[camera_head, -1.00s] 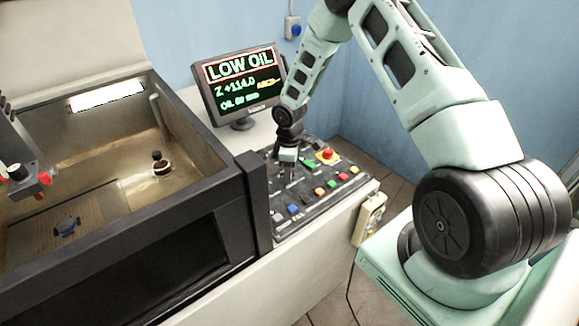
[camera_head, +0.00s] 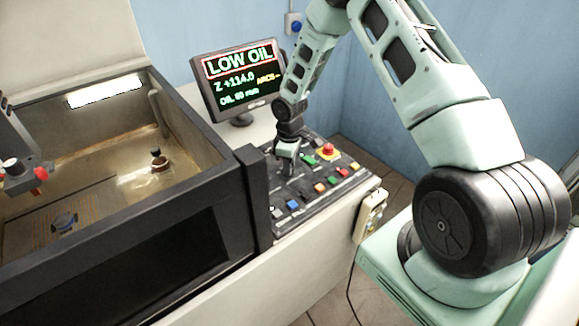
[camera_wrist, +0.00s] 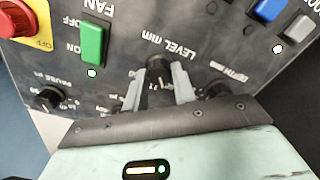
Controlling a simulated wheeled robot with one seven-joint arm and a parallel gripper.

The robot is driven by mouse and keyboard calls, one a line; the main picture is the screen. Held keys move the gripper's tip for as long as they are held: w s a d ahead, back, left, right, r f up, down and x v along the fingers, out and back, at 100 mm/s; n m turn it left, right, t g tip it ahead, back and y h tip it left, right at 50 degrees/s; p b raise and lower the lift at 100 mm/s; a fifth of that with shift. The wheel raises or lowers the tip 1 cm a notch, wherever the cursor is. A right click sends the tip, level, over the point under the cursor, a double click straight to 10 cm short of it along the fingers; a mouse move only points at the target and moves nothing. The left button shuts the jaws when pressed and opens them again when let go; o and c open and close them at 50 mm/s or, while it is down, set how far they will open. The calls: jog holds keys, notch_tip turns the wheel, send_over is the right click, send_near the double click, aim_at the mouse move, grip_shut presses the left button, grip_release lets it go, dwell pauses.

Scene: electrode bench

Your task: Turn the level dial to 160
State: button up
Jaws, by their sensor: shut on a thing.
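The level dial (camera_wrist: 158,72) is a black knob with a pale pointer line, under the printed label "LEVEL mm" in the wrist view. My gripper (camera_wrist: 160,84) has its two grey fingers closed on the sides of this dial. Its scale numbers are partly hidden by the fingers, so I cannot read the setting. In the head view my gripper (camera_head: 287,170) is down on the control panel (camera_head: 285,222) and hides the dial. The monitor (camera_head: 238,82) reads "LOW OIL", "Z +114.0" and an oil level that looks like 60 mm.
A depth dial (camera_wrist: 217,90) is close to the right of the level dial, and another black knob (camera_wrist: 48,98) is on the left. A green fan switch (camera_wrist: 92,44) and a red emergency button (camera_head: 327,150) are nearby. The open tank (camera_head: 110,150) stands at left.

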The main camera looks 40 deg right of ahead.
jog(key=m+b, duration=0.3)
jog(key=m, duration=0.1)
jog(key=shift+f, duration=0.1)
jog(key=m+b, duration=0.2)
jog(key=m, duration=0.2)
jog(key=m+b, duration=0.1)
jog(key=m, duration=0.3)
jog(key=shift+m+b, duration=0.55)
jog(key=shift+m, duration=1.35)
jog(key=o, duration=1)
notch_tip(320, 180, up, 18)
jog(key=b, duration=0.3)
jog(key=shift+f, duration=0.15)
